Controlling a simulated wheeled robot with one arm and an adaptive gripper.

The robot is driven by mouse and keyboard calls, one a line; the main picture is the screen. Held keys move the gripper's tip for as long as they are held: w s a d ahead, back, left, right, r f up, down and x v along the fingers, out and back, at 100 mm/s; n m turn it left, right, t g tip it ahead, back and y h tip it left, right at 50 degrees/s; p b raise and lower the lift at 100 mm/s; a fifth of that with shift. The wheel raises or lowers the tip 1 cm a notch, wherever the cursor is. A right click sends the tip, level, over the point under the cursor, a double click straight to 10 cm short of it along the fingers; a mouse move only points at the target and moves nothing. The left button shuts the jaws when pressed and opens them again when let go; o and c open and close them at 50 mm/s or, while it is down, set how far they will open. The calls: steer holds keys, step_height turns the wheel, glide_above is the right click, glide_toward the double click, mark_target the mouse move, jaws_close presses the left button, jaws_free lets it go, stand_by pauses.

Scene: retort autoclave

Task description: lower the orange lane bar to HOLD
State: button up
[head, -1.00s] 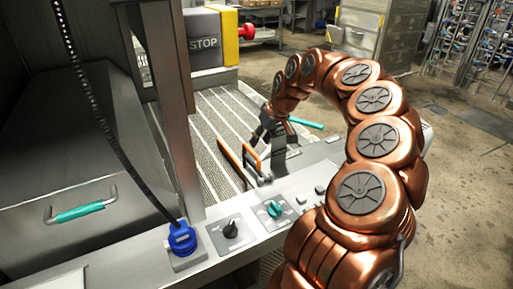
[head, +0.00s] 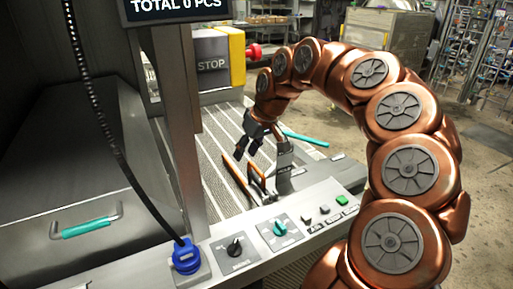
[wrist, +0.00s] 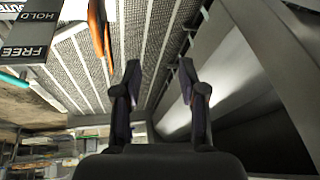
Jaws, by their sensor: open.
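The orange lane bar (head: 236,178) lies low over the ribbed conveyor, beside a grey upright plate (head: 284,172) with small lettering. In the wrist view the orange bar (wrist: 97,28) is at the upper left, outside my fingers, and a dark plate (wrist: 30,38) reads HOLD and FREE. My gripper (head: 246,155) is open and empty, pointing down just above the bar in the head view. In the wrist view my gripper (wrist: 160,75) has its two fingers apart, with only ribbed belt between them. Contact with the bar is not visible.
A control panel with a black knob (head: 235,246), a teal knob (head: 280,228) and several buttons runs along the front. A blue plug-like fitting (head: 186,256) stands at its left. A STOP box (head: 211,65) with a red button is behind. A teal rod (head: 305,139) lies right of my gripper.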

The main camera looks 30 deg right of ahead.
steer(key=s+a+r+n+g+p, duration=0.1)
steer(key=s+a+r+g+p, duration=0.1)
steer(key=s+a, duration=0.8)
steer(key=shift+a, duration=1.05)
steer(key=shift+r, duration=0.1)
